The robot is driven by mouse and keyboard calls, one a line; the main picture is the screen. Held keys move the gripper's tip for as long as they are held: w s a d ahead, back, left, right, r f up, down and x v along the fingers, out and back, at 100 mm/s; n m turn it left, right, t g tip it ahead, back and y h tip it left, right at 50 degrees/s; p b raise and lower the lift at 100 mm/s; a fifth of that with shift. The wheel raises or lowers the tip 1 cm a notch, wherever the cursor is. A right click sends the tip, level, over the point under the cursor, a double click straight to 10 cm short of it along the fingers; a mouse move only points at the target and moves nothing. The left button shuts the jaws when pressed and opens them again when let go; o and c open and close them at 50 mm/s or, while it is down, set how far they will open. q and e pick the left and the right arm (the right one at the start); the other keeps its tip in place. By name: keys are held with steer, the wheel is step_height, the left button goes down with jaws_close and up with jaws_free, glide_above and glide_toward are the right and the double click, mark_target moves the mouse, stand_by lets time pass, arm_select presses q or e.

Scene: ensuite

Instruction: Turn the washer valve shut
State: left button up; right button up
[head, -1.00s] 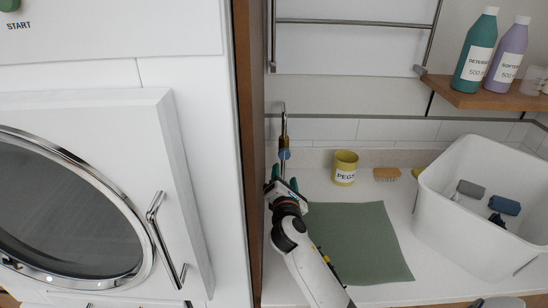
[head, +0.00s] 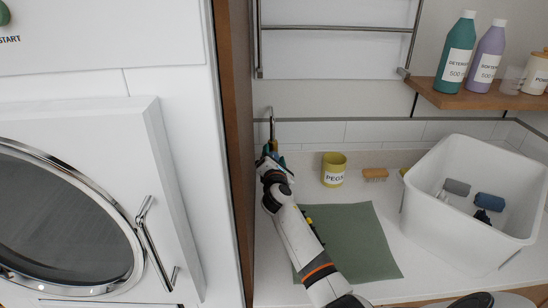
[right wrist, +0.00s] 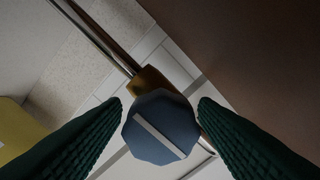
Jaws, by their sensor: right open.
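The washer valve has a blue faceted knob (right wrist: 160,128) with a pale bar across its face, in the right wrist view. The knob sits on a brass body (right wrist: 150,82) on a metal pipe (right wrist: 98,38). The pipe (head: 271,122) also shows in the head view, beside the wooden panel. My right gripper (right wrist: 161,108) is open, its two green fingers on either side of the knob. I cannot tell whether they touch it. In the head view, my right gripper (head: 270,152) is at the pipe and mostly hides the valve. My left gripper is not in view.
The washer (head: 75,130) stands left of the wooden panel (head: 238,150). A yellow pegs pot (head: 334,163), a brush (head: 375,174), a green mat (head: 365,240) and a white tub (head: 420,200) are on the counter. Bottles stand on the shelf (head: 470,98).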

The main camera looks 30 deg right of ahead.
steer(key=c, duration=1)
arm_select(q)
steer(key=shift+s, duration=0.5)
arm_select(e)
steer(key=shift+o, duration=0.2)
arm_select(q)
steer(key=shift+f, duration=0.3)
arm_select(e)
steer(key=shift+m, duration=0.5)
steer(key=m+b, duration=0.2)
steer(key=m, duration=0.1)
steer(key=shift+f, duration=0.15)
steer(key=m+b, duration=0.2)
steer(key=m, duration=0.3)
steer(key=shift+b, duration=0.4)
steer(key=m+b, duration=0.2)
steer(key=m, duration=0.2)
steer(key=shift+f+m, duration=0.15)
steer(key=shift+m, duration=0.25)
arm_select(q)
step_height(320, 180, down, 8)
steer(key=b, duration=0.1)
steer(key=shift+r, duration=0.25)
arm_select(e)
steer(key=shift+m, duration=2)
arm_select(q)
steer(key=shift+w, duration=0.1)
arm_select(e)
steer(key=shift+m, duration=0.3)
